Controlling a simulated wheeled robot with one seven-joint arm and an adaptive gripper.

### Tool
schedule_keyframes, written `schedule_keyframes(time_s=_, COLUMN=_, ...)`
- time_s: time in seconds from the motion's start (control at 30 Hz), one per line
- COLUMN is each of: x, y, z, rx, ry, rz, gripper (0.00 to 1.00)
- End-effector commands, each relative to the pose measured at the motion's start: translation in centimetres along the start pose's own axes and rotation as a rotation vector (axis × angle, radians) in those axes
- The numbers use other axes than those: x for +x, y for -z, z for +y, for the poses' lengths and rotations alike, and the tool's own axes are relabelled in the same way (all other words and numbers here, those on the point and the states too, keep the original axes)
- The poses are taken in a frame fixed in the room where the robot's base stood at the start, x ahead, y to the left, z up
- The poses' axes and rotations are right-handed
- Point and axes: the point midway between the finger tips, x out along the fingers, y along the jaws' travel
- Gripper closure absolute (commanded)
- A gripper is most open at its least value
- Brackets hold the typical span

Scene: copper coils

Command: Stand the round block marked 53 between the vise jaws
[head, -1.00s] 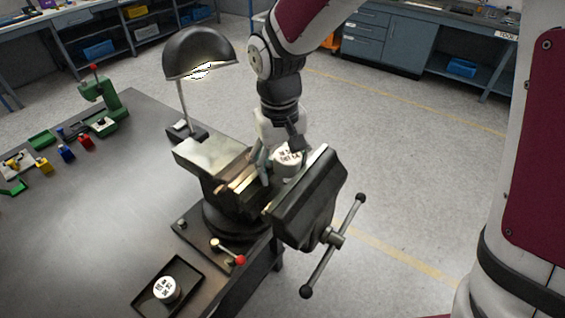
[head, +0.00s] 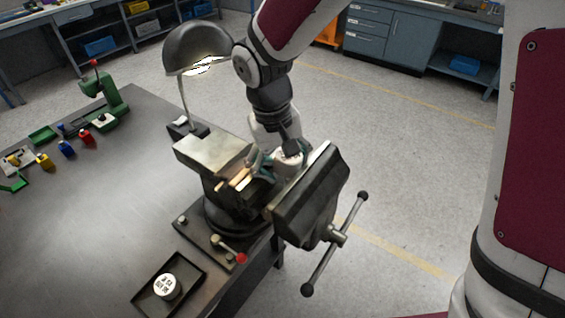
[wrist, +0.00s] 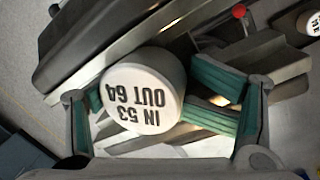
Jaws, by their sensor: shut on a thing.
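The round block (wrist: 140,92) has a white top marked "IN 53 OUT 64". In the wrist view it sits between the teal pads of my gripper (wrist: 165,100), which is shut on it. In the head view the block (head: 288,160) is between the vise's jaws, partly hidden by my gripper (head: 275,160). The vise (head: 312,195) has a dark front jaw and a rear jaw with a bright metal top. Whether the block's underside touches the vise cannot be seen.
A black tray (head: 193,269) at the table's near edge holds another white-topped round block (head: 167,286). A lamp (head: 195,50) stands behind the vise. The vise handle (head: 335,240) juts out at right. Small coloured parts and a green press (head: 107,100) are at left; the table's middle is clear.

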Motion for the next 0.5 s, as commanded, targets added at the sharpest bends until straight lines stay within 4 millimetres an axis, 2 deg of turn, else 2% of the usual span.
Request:
schedule_keyframes(time_s=0.07, x=0.29, y=-0.50, z=0.42, rx=0.009, ry=-0.005, rz=-0.017, gripper=0.80)
schedule_keyframes(time_s=0.1, x=0.27, y=-0.51, z=0.41, rx=0.009, ry=-0.005, rz=-0.017, gripper=0.22)
schedule_keyframes(time_s=0.17, x=0.25, y=-0.52, z=0.39, rx=0.009, ry=-0.005, rz=-0.016, gripper=0.08)
schedule_keyframes(time_s=0.27, x=0.18, y=-0.53, z=0.38, rx=0.009, ry=-0.005, rz=-0.015, gripper=0.02)
schedule_keyframes(time_s=0.5, x=0.03, y=-0.51, z=0.32, rx=0.010, ry=-0.003, rz=-0.012, gripper=0.00)
